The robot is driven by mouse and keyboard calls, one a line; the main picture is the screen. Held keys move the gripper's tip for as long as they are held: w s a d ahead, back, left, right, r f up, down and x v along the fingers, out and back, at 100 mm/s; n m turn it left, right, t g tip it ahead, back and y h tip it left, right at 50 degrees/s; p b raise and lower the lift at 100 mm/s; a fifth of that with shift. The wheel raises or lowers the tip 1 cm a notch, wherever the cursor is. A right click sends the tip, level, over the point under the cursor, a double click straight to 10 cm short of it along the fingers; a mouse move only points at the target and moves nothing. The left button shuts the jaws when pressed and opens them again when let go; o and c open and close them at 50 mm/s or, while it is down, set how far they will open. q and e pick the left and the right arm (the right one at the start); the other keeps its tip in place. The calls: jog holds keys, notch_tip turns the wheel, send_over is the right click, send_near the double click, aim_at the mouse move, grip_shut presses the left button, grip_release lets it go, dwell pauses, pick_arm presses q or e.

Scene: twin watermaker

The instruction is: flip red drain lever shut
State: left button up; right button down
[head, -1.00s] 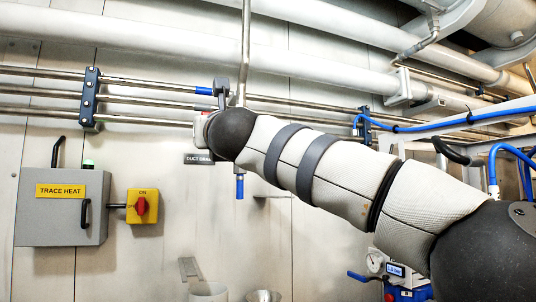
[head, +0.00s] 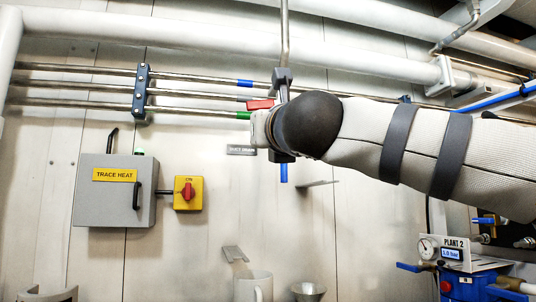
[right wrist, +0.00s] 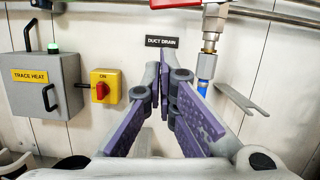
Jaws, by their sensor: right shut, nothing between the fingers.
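The red drain lever (head: 260,104) shows in the head view as a short red bar, roughly level, just left of the vertical pipe and above my right wrist. In the head view my right wrist hides most of the valve and fingers. My left gripper is out of view.
A "DUCT DRAIN" label (right wrist: 162,41) is on the wall. A grey trace heat box (head: 115,190) and yellow switch (head: 189,192) stand to the left. Thin pipes (head: 190,90) run behind the lever. A mug (head: 253,287) and a funnel (head: 308,290) are below.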

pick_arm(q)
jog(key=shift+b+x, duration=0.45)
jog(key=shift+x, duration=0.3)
pick_arm(e)
jog(key=v, duration=0.4)
jog(key=shift+s+a+r, duration=0.15)
jog(key=shift+a+r, duration=0.05)
jog(key=shift+r, duration=0.05)
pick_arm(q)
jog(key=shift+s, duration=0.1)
